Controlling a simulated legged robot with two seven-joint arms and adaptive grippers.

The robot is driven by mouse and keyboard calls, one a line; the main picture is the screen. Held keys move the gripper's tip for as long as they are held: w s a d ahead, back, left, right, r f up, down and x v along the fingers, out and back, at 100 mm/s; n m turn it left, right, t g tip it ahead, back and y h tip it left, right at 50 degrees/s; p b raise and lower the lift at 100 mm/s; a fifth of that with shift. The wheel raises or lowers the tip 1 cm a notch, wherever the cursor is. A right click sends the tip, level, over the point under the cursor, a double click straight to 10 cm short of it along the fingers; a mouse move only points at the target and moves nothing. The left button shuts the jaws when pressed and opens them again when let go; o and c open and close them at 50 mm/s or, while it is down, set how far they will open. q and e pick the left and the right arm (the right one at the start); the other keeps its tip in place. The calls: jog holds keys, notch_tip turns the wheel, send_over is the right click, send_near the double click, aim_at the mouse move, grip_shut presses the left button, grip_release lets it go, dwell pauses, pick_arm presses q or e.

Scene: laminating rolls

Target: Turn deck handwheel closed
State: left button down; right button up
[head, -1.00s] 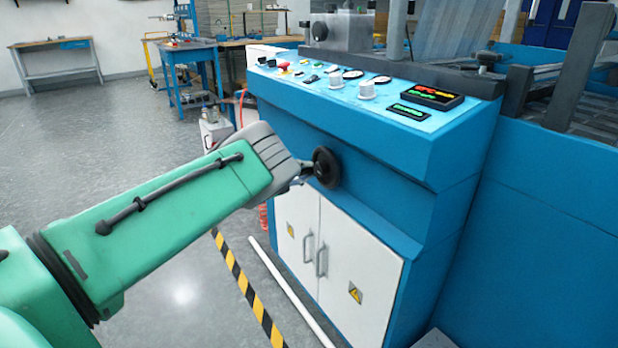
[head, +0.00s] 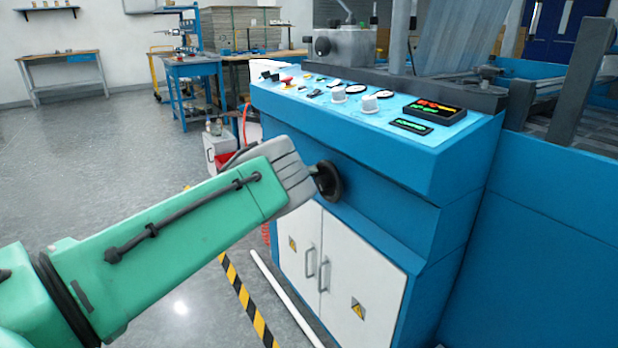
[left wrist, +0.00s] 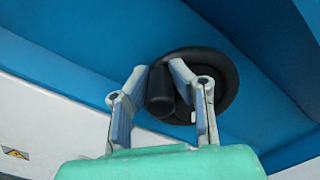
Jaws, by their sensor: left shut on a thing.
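The black round handwheel (head: 329,181) sits on the blue front face of the machine, below the sloped control panel. In the left wrist view the handwheel (left wrist: 222,84) shows as a dark disc with a black knob handle (left wrist: 161,92) standing out from it. My left gripper (left wrist: 172,75) has its two fingers on either side of the knob and is shut on it. In the head view my left gripper (head: 311,177) reaches the wheel from the left, its fingers mostly hidden by the wrist. My right gripper is out of view.
The control panel (head: 370,105) with knobs and buttons lies above the wheel. White cabinet doors (head: 337,270) with handles are below. A white tube (head: 285,298) and a yellow-black floor stripe (head: 246,305) lie beside the machine. Open floor is at left.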

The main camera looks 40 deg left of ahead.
pick_arm(q)
jog(key=shift+s+d+f+m, duration=0.1)
jog(key=shift+d+f+m, duration=0.1)
jog(key=shift+m, duration=0.1)
dwell(1.5)
jog(key=c, duration=1.6)
grip_release()
jog(key=shift+r, duration=0.1)
jog(key=shift+o, duration=0.9)
jog(key=shift+s+r, duration=0.1)
jog(key=shift+r, duration=0.15)
jog(key=shift+s+a, duration=0.15)
jog(key=v, duration=1.1)
jog(key=shift+s, duration=0.25)
jog(key=shift+a+f, duration=0.1)
